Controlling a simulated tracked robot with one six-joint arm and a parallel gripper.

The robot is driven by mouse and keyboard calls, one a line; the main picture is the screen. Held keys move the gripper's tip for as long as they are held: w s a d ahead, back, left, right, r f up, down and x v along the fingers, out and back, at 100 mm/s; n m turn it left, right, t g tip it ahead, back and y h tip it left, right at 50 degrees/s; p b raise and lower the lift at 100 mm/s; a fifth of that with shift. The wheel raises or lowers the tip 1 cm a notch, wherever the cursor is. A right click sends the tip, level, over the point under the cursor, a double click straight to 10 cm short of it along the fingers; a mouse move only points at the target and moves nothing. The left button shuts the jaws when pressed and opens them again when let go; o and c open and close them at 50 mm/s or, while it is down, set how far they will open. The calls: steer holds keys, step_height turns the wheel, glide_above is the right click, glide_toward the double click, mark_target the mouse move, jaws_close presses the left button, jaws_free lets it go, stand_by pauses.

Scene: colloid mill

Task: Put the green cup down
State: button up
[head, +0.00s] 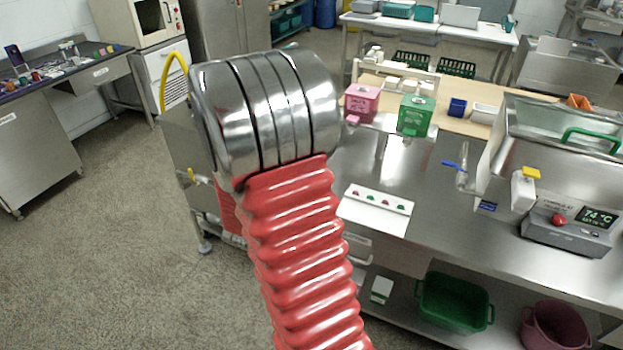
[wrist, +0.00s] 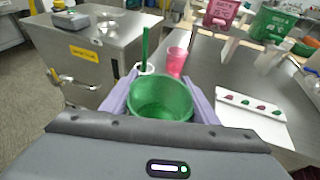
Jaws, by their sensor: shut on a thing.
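The green cup (wrist: 160,108) is upright in the wrist view, between the two purple fingers of my gripper (wrist: 163,88), which is shut on it. I see into its open top, and the inside looks empty. Its lower part is hidden by my gripper body, so I cannot tell whether it touches the counter. A pink cup (wrist: 177,62) stands on the steel counter (head: 415,165) just beyond it. In the head view my red-sleeved arm hides the gripper and the green cup.
A white holder with a green stick (wrist: 146,48) is beside the pink cup. A white panel with pink and green marks (wrist: 250,105) lies to the right. Pink (head: 362,102) and green (head: 415,115) dispensers stand behind. A steel hopper machine (head: 545,150) occupies the right. Counter between panel and machine is clear.

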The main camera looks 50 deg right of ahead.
steer(key=w+a+n+t+y, duration=0.2)
steer(key=w+a+n, duration=0.1)
steer(key=a, duration=0.8)
steer(key=w+a+r+n+t+y, duration=0.1)
steer(key=w+a+n+t+y, duration=0.1)
steer(key=a, duration=1)
steer(key=w+a+n+t+y, duration=0.3)
steer(key=w+a+y, duration=0.1)
steer(key=a, duration=0.8)
steer(key=shift+w+r+n, duration=0.25)
steer(key=shift+w+n, duration=0.15)
steer(key=shift+w, duration=0.4)
steer(key=shift+a, duration=0.1)
